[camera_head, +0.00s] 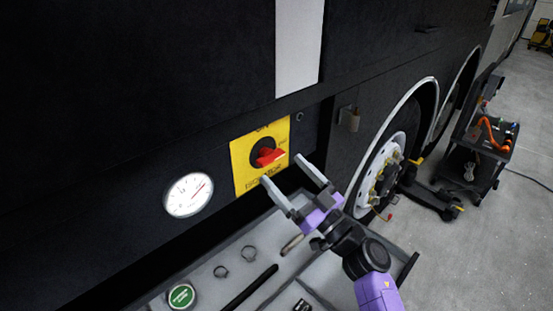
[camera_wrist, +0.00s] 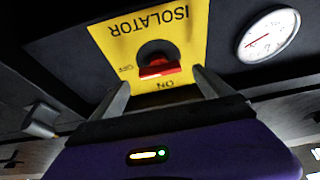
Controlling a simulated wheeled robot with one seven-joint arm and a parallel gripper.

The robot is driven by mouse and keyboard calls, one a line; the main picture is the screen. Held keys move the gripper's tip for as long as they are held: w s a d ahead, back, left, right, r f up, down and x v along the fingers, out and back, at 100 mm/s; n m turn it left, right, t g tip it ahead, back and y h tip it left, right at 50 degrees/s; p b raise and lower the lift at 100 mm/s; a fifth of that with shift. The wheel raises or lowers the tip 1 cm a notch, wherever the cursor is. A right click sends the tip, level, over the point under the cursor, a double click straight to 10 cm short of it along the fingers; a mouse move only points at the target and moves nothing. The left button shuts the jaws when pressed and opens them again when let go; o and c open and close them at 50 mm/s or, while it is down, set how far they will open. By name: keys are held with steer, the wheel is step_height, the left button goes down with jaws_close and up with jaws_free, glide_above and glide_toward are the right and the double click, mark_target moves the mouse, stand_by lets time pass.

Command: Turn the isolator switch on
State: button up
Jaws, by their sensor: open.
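The isolator switch has a red handle (camera_head: 268,157) on a black round base, set in a yellow plate (camera_head: 242,170) on the dark coach side. In the wrist view the plate (camera_wrist: 105,38) appears upside down, with ISOLATOR at the top, ON at the bottom and OFF at the left. The red handle (camera_wrist: 160,69) lies roughly crosswise there, in line with the OFF side rather than ON. My gripper (camera_head: 281,168) is open and empty just in front of the plate's lower right. In the wrist view its fingertips (camera_wrist: 160,77) stand either side of the handle; contact cannot be told.
A round white gauge (camera_head: 188,195) is left of the plate. A grey tray (camera_head: 230,255) with small parts juts out below my gripper. A padlock-like fitting (camera_head: 349,119) and a wheel (camera_head: 390,160) are to the right. A tool cart (camera_head: 480,150) stands farther right.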

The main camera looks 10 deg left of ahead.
mark_target(269, 156)
steer(key=x, duration=0.4)
steer(key=shift+w+a+r, duration=0.1)
steer(key=shift+a, duration=0.1)
steer(key=c, duration=1.4)
steer(key=shift+o, duration=0.2)
